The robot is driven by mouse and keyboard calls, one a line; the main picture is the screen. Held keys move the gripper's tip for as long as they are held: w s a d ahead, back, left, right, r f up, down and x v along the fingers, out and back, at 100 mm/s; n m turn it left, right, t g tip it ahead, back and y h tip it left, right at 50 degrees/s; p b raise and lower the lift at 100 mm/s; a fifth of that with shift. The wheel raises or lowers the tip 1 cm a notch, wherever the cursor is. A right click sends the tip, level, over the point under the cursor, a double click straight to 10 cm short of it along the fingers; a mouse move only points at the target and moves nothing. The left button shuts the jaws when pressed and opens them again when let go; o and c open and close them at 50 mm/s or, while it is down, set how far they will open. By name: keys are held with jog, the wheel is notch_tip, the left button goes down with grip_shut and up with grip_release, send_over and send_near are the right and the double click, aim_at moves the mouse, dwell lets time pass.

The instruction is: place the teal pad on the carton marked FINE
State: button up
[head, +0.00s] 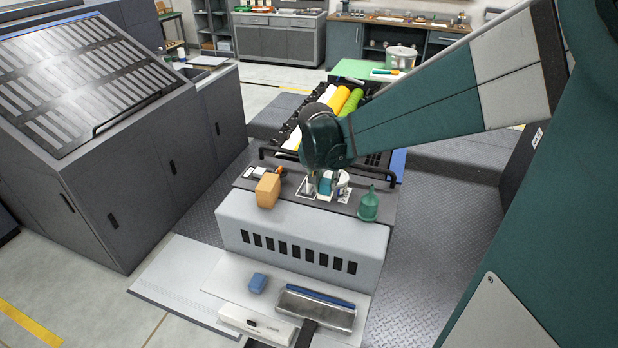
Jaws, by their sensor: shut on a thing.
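My gripper (321,192) hangs over the dark top shelf of the grey unit, pointing down. It is shut on the teal pad (325,186), of which only a small part shows between the fingers. Whether the pad touches the surface below is too small to tell. A tan carton (267,191) stands upright on the same shelf, to the left of my gripper and apart from it. I can read no marking on it, so I cannot tell whether it is the one marked FINE.
A green funnel-topped bottle (368,205) stands close right of my gripper. A small white container (343,181) stands just beside it. Small items lie behind the carton. Rollers (339,99) lie behind.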

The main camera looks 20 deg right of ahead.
jog(key=w+a+r+p, duration=0.1)
jog(key=w+a+r, duration=0.3)
jog(key=w+a, duration=0.3)
jog(key=w+a+r+p, duration=0.1)
jog(key=w+a+r, duration=0.3)
jog(key=w+a, duration=0.3)
jog(key=w, duration=0.3)
jog(key=shift+r, duration=0.4)
jog(key=shift+a+f, duration=0.1)
jog(key=shift+f, duration=0.05)
send_over(268, 181)
jog(key=shift+a+f, duration=0.1)
jog(key=shift+f, duration=2.7)
jog(key=shift+f, duration=2.05)
jog(key=shift+f, duration=0.2)
